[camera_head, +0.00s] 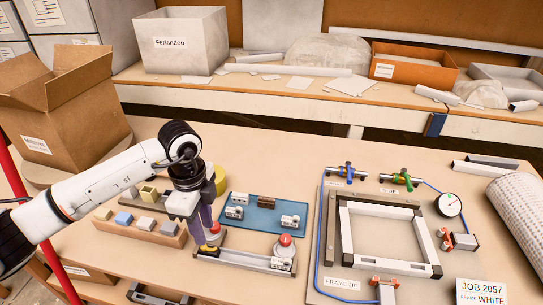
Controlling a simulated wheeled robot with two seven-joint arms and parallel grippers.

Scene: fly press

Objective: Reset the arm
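My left arm comes in from the left, and its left gripper (205,232) points down over the work table (300,188). The gripper is over the left end of a grey rail fixture (240,261). A red knob (214,227) shows right beside the fingertips, and I cannot tell whether they touch it. The fingers overlap a purple-blue part, and the gap between them is not clear. A second red-topped knob (285,240) stands at the right end of the rail. My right gripper is not in view.
A wooden block holder (140,233) lies left of the gripper, a blue tray (262,230) with small parts right of it. A grey and white frame (390,238) with clamps and a gauge (448,204) fills the right. An open cardboard box (65,110) stands back left.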

